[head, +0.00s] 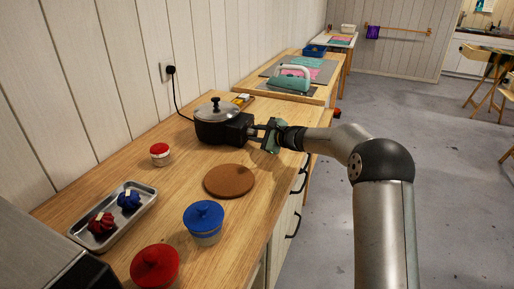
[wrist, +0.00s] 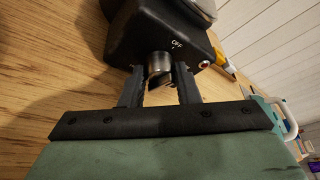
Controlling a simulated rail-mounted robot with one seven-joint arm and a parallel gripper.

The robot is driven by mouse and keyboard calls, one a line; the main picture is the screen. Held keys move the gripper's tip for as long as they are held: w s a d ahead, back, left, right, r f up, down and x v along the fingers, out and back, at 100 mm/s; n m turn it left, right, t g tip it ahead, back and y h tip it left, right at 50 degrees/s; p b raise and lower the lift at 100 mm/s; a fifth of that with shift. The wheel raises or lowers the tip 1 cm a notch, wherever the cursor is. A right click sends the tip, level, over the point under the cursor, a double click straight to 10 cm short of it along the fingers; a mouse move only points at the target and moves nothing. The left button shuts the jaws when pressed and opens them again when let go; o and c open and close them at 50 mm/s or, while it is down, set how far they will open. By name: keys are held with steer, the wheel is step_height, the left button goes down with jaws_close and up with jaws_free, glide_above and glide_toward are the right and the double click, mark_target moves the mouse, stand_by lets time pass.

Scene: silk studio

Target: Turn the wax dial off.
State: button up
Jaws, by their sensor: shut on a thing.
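The black wax pot (head: 216,124) with a metal lid stands on the wooden counter against the wall. Its control box faces my gripper. In the wrist view the box (wrist: 150,22) carries a white "OFF" mark and a metal wax dial (wrist: 159,66) below it. My gripper (head: 256,131) reaches in from the right, level with the box. In the wrist view my gripper's two dark fingers (wrist: 160,88) stand on either side of the dial and are shut on it. The dial's pointer is too unclear to tell its setting.
A red light (wrist: 204,64) sits on the box beside the dial. A brown round mat (head: 229,181), a blue-lidded jar (head: 204,222), red-lidded jars (head: 155,267) and a metal tray (head: 72,233) stand nearer. A green iron-like press (head: 290,82) stands behind.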

steer(key=shift+f+n+b, duration=0.3)
steer(key=shift+b, duration=0.65)
steer(key=shift+r, duration=0.2)
steer(key=o, duration=1)
steer(key=shift+c, duration=0.2)
steer(key=shift+d, duration=0.1)
steer(key=b+v, duration=0.2)
steer(key=v, duration=1.5)
steer(key=shift+s, duration=0.35)
